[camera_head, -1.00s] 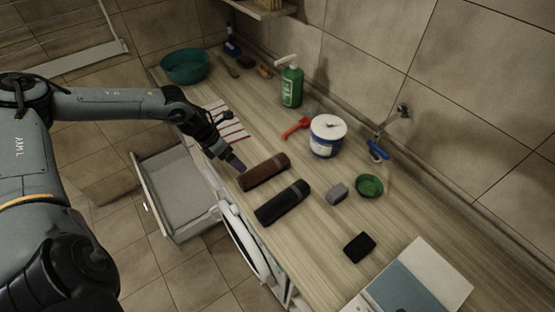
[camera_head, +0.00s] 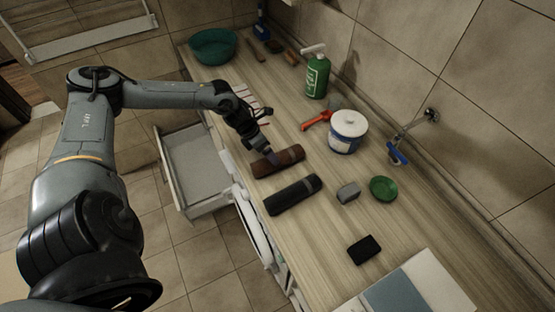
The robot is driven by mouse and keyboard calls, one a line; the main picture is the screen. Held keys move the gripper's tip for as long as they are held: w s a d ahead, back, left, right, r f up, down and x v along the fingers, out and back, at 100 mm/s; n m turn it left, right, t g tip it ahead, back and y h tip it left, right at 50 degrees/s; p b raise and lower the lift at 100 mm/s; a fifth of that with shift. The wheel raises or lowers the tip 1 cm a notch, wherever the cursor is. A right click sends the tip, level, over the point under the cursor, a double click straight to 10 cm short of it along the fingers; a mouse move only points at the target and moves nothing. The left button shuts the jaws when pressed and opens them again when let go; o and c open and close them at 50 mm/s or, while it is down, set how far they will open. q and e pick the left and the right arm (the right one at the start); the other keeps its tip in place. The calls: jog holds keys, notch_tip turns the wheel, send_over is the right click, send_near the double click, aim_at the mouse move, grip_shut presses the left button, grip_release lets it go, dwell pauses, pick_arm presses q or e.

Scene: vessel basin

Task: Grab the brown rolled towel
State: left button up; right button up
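The fingertips overlap the towel's upper edge in the picture. I cannot tell whether the fingers are open or closed, or whether they touch the towel. My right gripper is not in view.
A white tub (camera_head: 346,134), a red-handled tool (camera_head: 316,120) and a green bottle (camera_head: 317,75) stand or lie behind the towel. A grey block (camera_head: 348,193) and green bowl (camera_head: 383,189) lie to the right. An open drawer (camera_head: 196,172) juts out at the left.

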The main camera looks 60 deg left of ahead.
pick_arm(q)
jog(key=x, duration=0.1)
jog(key=p+x, duration=0.1)
jog(key=x, duration=0.1)
jog(key=shift+w+d, duration=0.1)
jog(key=shift+d, duration=0.2)
jog(key=shift+w+d+f, duration=0.1)
jog(key=shift+w+f, duration=0.1)
jog(key=shift+f, duration=0.4)
jog(key=c, duration=1.2)
jog(key=shift+r, duration=0.1)
